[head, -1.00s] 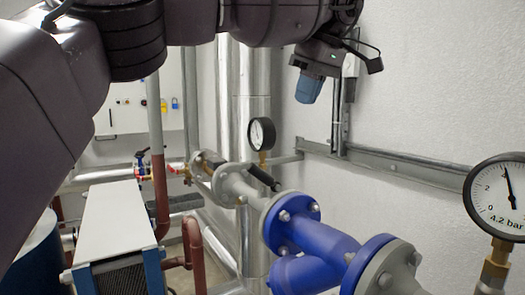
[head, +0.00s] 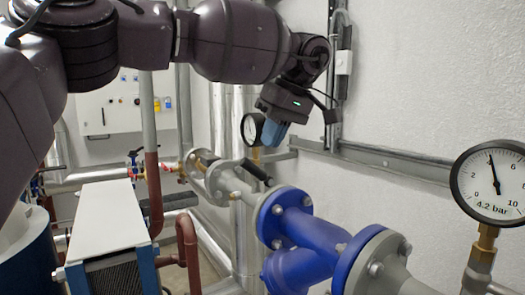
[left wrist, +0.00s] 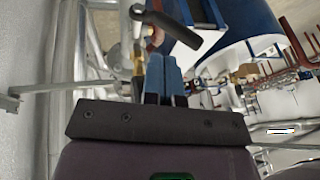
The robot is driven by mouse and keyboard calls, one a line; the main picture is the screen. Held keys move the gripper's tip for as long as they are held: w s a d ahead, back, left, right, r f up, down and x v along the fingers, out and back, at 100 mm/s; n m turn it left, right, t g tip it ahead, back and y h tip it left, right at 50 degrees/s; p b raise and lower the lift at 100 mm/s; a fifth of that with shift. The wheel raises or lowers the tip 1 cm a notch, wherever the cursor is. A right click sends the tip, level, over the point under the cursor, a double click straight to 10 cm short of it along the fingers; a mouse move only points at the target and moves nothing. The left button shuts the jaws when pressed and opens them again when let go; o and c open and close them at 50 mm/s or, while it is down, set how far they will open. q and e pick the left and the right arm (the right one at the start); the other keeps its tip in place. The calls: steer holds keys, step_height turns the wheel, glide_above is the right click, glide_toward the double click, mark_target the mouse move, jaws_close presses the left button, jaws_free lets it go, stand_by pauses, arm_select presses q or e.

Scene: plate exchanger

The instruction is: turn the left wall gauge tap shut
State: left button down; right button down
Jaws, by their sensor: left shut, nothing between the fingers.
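A round white-faced gauge (head: 253,128) with a black rim stands on a brass stem (head: 256,155) above the grey pipe, near the wall. A black lever grip (head: 256,170) slants just below it. My left gripper (head: 274,138) is shut and empty, its blue fingers pointing down just right of the gauge and partly over its edge. In the left wrist view, the shut blue fingers (left wrist: 163,75) are beside a brass fitting (left wrist: 137,62), with a black lever (left wrist: 170,25) beyond. I cannot tell whether they touch. The tap itself is not clearly distinguishable. My right gripper is not in view.
A second, larger gauge (head: 490,183) stands at the right. Blue flanged pipework (head: 310,235) fills the lower middle. A metal rail (head: 380,155) runs along the white wall. A white-topped plate exchanger (head: 105,220) stands at the lower left.

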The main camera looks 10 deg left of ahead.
mark_target(256, 165)
arm_select(q)
steer(key=shift+s+a+f, duration=0.45)
steer(key=shift+f, duration=0.2)
steer(key=shift+s+a+f, duration=0.4)
steer(key=shift+s+f, duration=0.05)
steer(key=shift+f, duration=0.2)
steer(key=shift+s+a+f+t+h+b, duration=0.15)
steer(key=shift+t+h+b, duration=0.3)
steer(key=shift+b, duration=0.2)
